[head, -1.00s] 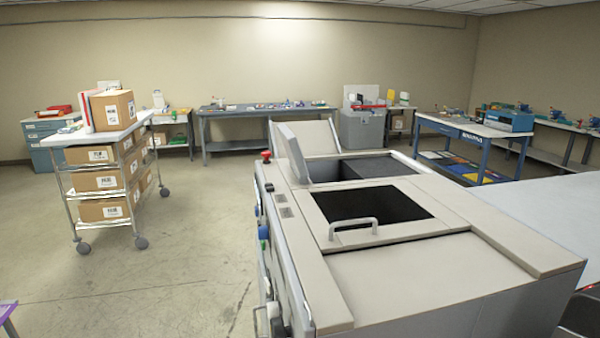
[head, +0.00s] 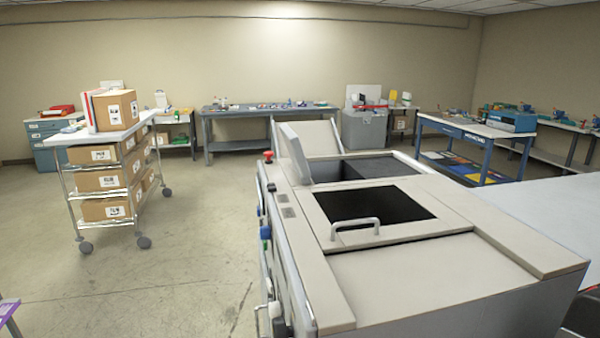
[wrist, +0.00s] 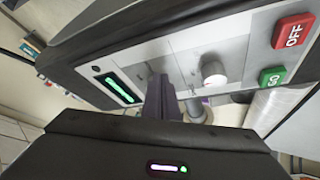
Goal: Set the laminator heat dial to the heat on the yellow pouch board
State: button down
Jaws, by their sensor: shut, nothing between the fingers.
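In the wrist view a grey control panel (wrist: 180,52) carries a pale round knob (wrist: 213,75), probably the heat dial; its setting cannot be read. Left of the knob is a lit green display (wrist: 119,88), too slanted to read. A red OFF button (wrist: 293,31) and a green GO button (wrist: 272,77) are on the right. My gripper (wrist: 160,92) is shut and empty, its dark fingers left of the knob and apart from it in the picture. The gripper does not show in the head view. I cannot make out the yellow pouch board.
A large beige machine (head: 425,268) with a raised lid and handle fills the right foreground of the head view. A wheeled cart of boxes (head: 110,135) stands left. Benches (head: 265,113) line the back wall. Open floor (head: 190,245) lies left of the machine.

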jog(key=shift+w+d+f, duration=0.15)
jog(key=shift+w+d, duration=0.2)
jog(key=shift+w, duration=0.2)
dwell(0.4)
jog(key=shift+w+a+f, duration=0.1)
jog(key=shift+w+a, duration=0.1)
jog(key=shift+a, duration=0.15)
dwell(0.4)
jog(key=r, duration=0.2)
jog(key=w+r, duration=0.2)
jog(key=r, duration=0.1)
jog(key=shift+a+r, duration=0.2)
jog(key=shift+r, duration=0.1)
dwell(0.3)
